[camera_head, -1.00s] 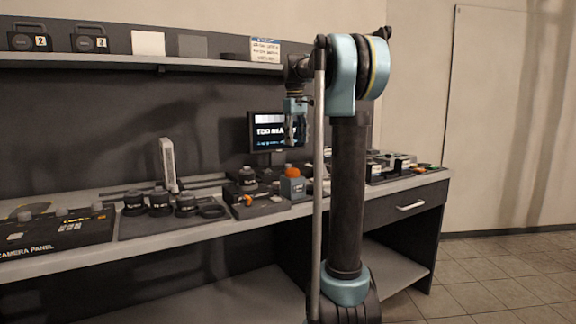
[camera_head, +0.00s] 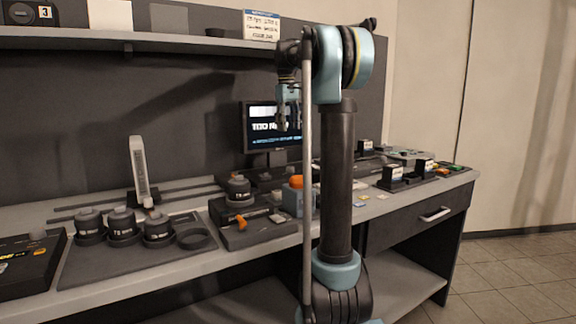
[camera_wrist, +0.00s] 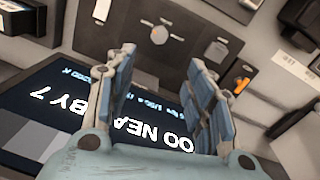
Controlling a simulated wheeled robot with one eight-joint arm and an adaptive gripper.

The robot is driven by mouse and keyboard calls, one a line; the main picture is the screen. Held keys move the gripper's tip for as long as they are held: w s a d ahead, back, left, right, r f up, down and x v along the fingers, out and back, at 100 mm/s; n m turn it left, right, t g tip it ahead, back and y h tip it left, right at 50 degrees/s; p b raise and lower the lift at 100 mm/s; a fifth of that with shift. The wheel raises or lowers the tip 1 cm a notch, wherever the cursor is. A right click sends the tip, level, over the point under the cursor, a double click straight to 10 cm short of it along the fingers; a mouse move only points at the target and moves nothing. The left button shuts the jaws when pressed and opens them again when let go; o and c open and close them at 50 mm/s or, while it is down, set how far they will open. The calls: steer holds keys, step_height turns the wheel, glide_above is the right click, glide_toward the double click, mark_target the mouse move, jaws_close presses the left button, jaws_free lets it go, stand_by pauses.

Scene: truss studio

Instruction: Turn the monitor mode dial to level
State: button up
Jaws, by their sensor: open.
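The monitor (camera_head: 256,141) stands at the back of the bench; its screen text also shows upside down in the wrist view (camera_wrist: 50,112), partly behind my fingers. In the wrist view, a grey round knob (camera_wrist: 159,34), which looks like the mode dial, sits on a dark panel (camera_wrist: 115,40) with small pale marks around it. I cannot read its setting. My gripper (camera_wrist: 162,60) is open and empty, its fingers apart over the screen and short of the knob. In the head view my gripper (camera_head: 289,112) hangs in front of the monitor's right side.
A smaller grey knob (camera_wrist: 216,51) and an orange piece (camera_wrist: 240,86) lie right of the dial. Along the bench stand several lenses (camera_head: 122,224), an upright pale device (camera_head: 140,170) and an orange-topped block (camera_head: 297,196). A shelf (camera_head: 150,40) runs above.

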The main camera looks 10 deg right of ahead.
mark_target(290, 167)
steer(key=f, duration=1.1)
steer(key=d+f, duration=0.1)
steer(key=f, duration=0.5)
steer(key=shift+w+f, duration=0.15)
steer(key=shift+w, duration=0.15)
steer(key=c, duration=1.1)
